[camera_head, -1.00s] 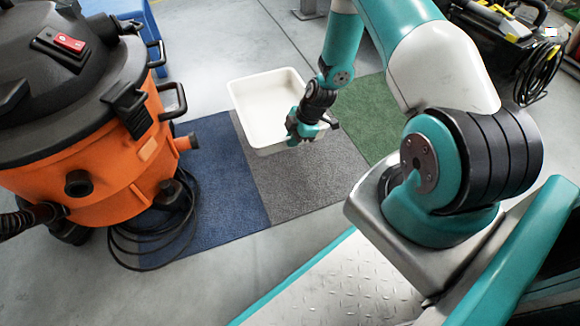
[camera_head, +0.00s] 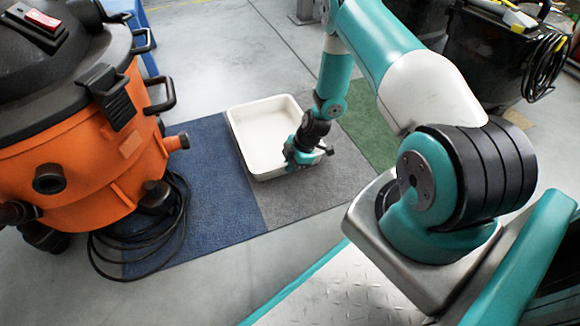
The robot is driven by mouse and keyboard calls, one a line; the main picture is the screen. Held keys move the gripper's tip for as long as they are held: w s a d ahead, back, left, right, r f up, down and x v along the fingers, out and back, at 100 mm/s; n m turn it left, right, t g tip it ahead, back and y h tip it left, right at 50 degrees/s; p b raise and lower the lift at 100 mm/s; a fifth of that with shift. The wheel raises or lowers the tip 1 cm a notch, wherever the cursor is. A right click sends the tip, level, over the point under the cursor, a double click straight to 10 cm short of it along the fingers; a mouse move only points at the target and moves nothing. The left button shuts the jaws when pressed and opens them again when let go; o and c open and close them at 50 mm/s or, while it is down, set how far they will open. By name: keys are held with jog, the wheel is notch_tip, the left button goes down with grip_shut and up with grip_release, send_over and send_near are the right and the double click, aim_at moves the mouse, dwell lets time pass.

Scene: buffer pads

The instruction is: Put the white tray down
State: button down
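The white tray (camera_head: 268,172) is a shallow, empty rectangular tray, about level. It appears over the grey pad (camera_head: 318,196), with its left side by the border of the blue pad (camera_head: 205,215). My gripper (camera_head: 306,160) is at the tray's near right side and appears closed on its rim; the fingertips are partly hidden. I cannot tell for sure whether the tray's underside touches the pad. The green pad (camera_head: 372,138) lies to the right, partly behind my arm.
An orange and black vacuum (camera_head: 85,165) stands at the left, its black cable (camera_head: 135,255) looped onto the blue pad's near left edge. A black cart or bin (camera_head: 485,60) with cables stands at the back right. Bare floor (camera_head: 215,60) lies beyond the pads.

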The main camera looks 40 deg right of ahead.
jog(key=c, duration=1.7)
grip_release()
jog(key=shift+f, duration=0.15)
jog(key=o, duration=0.4)
